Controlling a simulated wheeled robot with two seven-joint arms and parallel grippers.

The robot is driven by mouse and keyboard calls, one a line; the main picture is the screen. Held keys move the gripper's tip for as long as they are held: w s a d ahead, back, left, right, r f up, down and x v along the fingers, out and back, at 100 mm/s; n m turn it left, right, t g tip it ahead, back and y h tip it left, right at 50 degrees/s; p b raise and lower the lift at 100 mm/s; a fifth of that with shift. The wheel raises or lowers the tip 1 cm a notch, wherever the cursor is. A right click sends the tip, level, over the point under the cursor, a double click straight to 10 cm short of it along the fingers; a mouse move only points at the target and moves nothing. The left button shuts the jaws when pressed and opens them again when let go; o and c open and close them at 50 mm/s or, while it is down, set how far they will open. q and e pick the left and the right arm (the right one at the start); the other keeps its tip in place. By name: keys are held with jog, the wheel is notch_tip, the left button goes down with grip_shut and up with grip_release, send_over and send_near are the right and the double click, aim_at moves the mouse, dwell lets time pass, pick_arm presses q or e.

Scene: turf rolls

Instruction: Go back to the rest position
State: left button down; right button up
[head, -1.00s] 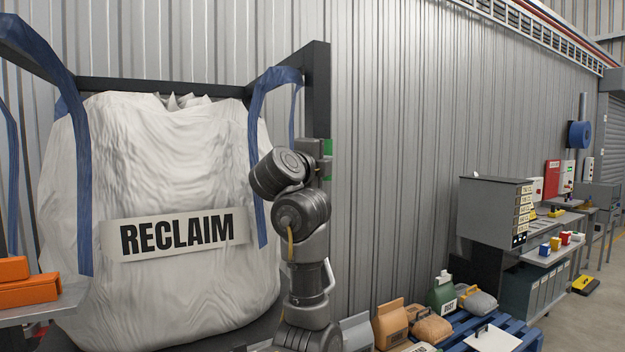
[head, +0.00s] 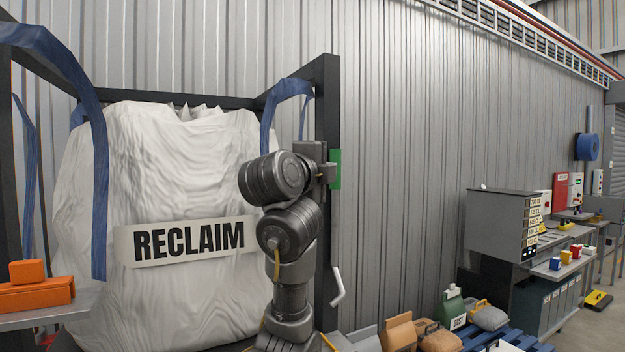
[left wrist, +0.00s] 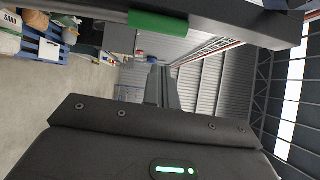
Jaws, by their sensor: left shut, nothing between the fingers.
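My left arm (head: 290,230) rises from the bottom middle of the head view, in front of the white bag's right side. Its far end is bent up near the black frame post; the fingers are hard to make out there. In the left wrist view my left gripper (left wrist: 162,88) is shut, with its dark fingers together and nothing between them. It points over open floor toward the grey wall. My right gripper is in neither view.
A large white RECLAIM bag (head: 190,285) hangs by blue straps in a black frame (head: 328,105). A green patch (head: 335,169) shows by its post, close to my arm. Orange blocks (head: 37,295) lie at left. Sacks (head: 398,333) sit on a blue pallet (head: 515,340); a grey bench unit (head: 503,222) stands right.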

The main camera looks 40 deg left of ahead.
pick_arm(q)
jog(key=s+b, duration=0.1)
jog(key=s, duration=0.1)
jog(key=s+d, duration=0.1)
jog(key=s, duration=0.1)
jog(key=shift+s+d+f+b, duration=0.15)
jog(key=shift+s+b, duration=0.2)
jog(key=shift+s, duration=0.05)
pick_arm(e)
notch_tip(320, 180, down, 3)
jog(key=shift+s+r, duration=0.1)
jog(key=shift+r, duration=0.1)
